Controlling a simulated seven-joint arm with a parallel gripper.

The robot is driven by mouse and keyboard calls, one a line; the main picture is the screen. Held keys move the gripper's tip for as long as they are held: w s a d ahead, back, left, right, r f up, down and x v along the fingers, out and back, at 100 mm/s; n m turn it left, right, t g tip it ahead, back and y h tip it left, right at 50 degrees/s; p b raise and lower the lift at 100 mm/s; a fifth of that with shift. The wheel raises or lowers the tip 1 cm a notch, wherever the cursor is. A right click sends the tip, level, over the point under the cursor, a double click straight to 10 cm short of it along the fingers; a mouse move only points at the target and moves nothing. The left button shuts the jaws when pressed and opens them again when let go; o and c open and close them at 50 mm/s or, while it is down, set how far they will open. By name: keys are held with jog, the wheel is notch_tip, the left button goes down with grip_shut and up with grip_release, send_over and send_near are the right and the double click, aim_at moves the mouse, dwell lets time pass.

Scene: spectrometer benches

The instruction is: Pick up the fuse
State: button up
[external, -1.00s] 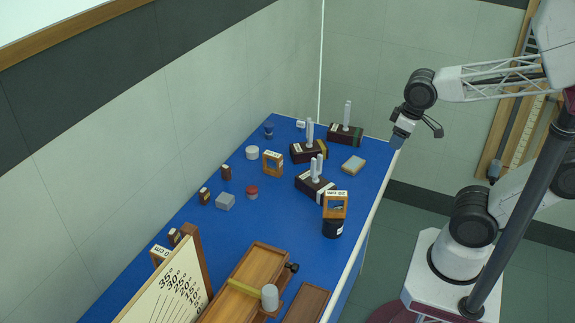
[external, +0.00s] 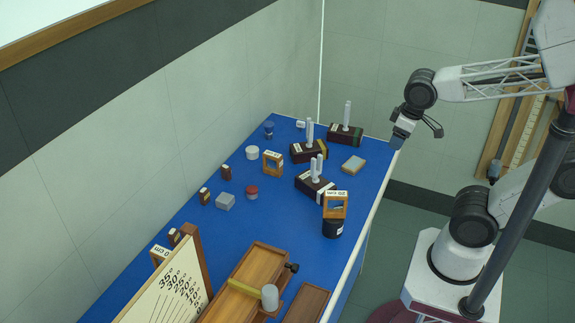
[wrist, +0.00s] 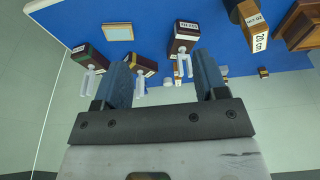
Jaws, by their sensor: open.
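I cannot tell for sure which item is the fuse. A small white piece (external: 300,124) lies at the far end of the blue bench (external: 225,262). Three dark boxes with pale upright prongs stand near it: a far one (external: 345,136), a middle one (external: 309,152) and a nearer one (external: 313,189). A labelled dark box also shows in the wrist view (wrist: 186,36). My gripper (external: 396,143) is open, with blue-grey fingers, off the bench's right edge. In the wrist view my gripper (wrist: 162,78) has nothing between its fingers.
A flat tan-edged block (external: 354,165), a wooden frame on a black cylinder (external: 332,228), another wooden frame (external: 273,163), a red-topped jar (external: 252,192) and a grey block (external: 225,201) stand on the bench. A numbered scale board (external: 168,288) and wooden rail (external: 240,285) fill the near end.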

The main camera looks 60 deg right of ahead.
jog(key=n+g, duration=0.3)
jog(key=n, duration=1.2)
send_over(222, 167)
jog(key=f, duration=1.7)
jog(key=shift+s+d+f, duration=0.15)
jog(key=shift+s+f, duration=0.05)
jog(key=shift+f, duration=0.2)
jog(key=shift+w+f+n, duration=0.2)
jog(key=shift+n, duration=0.1)
jog(key=shift+f, duration=0.1)
